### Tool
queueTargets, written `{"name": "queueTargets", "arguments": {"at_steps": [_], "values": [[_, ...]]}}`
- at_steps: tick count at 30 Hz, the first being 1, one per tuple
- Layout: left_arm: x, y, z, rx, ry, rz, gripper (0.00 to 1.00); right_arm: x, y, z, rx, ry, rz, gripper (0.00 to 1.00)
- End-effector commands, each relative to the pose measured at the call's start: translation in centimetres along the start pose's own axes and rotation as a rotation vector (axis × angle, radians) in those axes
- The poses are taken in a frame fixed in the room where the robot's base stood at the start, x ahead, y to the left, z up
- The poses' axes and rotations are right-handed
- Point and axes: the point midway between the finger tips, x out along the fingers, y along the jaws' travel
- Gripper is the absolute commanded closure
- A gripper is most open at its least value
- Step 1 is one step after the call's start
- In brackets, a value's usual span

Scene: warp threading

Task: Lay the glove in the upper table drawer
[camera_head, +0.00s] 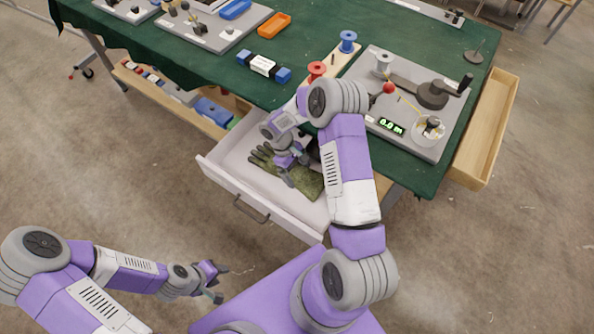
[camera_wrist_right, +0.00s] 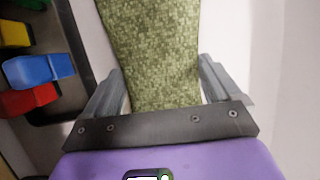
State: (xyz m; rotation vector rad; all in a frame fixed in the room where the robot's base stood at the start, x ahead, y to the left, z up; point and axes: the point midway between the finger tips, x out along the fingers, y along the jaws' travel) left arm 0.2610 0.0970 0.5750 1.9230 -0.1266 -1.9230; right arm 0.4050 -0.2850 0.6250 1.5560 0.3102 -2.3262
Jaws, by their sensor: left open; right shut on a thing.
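The glove (camera_head: 308,184), green camouflage with dark grey fingers, lies inside the open white drawer (camera_head: 222,180) under the green table, flat on its floor as far as I can tell. My right gripper (camera_head: 288,172) reaches down into the drawer and is shut on the glove. In the right wrist view the green cloth of the glove (camera_wrist_right: 152,50) runs between the two grey fingers of the gripper (camera_wrist_right: 158,88). My right arm hides part of the drawer's right side. My left gripper (camera_head: 217,283) is open and empty, above the floor in front of the drawer.
A lower wooden tray (camera_head: 165,98) with coloured bins is at the drawer's left. An empty wooden drawer (camera_head: 487,130) sticks out at the table's right end. The green tabletop (camera_head: 300,45) holds spools, an orange tray (camera_head: 275,25) and a grey winding device (camera_head: 430,100).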

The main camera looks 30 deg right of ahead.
Motion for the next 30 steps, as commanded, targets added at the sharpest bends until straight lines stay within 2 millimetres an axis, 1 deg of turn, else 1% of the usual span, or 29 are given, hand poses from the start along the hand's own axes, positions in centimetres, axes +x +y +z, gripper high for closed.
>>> {"name": "queueTargets", "arguments": {"at_steps": [1, 2, 8, 11, 14, 21, 25, 30], "values": [[0.1, 0.0, 0.0, 0.000, 0.000, 0.000, 0.57, 0.1, 0.0, -0.1, 0.000, 0.000, 0.000, 0.05], [0.1, 0.0, 0.0, 0.000, 0.000, 0.000, 0.57, 0.1, 0.0, 0.0, 0.000, 0.000, 0.000, 0.00], [0.0, 0.0, 0.0, 0.000, 0.000, 0.000, 0.57, 0.0, 0.0, 0.0, 0.000, 0.000, 0.000, 0.00], [-0.3, 0.1, 0.0, 0.000, 0.000, 0.000, 0.57, -0.3, 0.0, 0.1, 0.000, 0.000, 0.000, 0.00], [-0.7, 0.3, 0.0, 0.000, 0.000, 0.000, 0.57, -1.7, 0.0, 0.1, 0.001, 0.003, 0.002, 0.00], [-2.0, 0.8, 0.1, 0.000, 0.000, 0.000, 0.57, -5.9, 0.0, 0.1, 0.000, 0.003, 0.002, 0.00], [-2.3, 0.9, 0.1, 0.000, 0.000, 0.000, 0.57, -7.3, 0.0, 0.1, 0.001, 0.002, 0.001, 0.00], [-2.4, 0.9, 0.1, 0.000, 0.000, 0.000, 0.57, -7.8, 0.0, 0.1, 0.000, 0.000, 0.000, 0.00]]}}
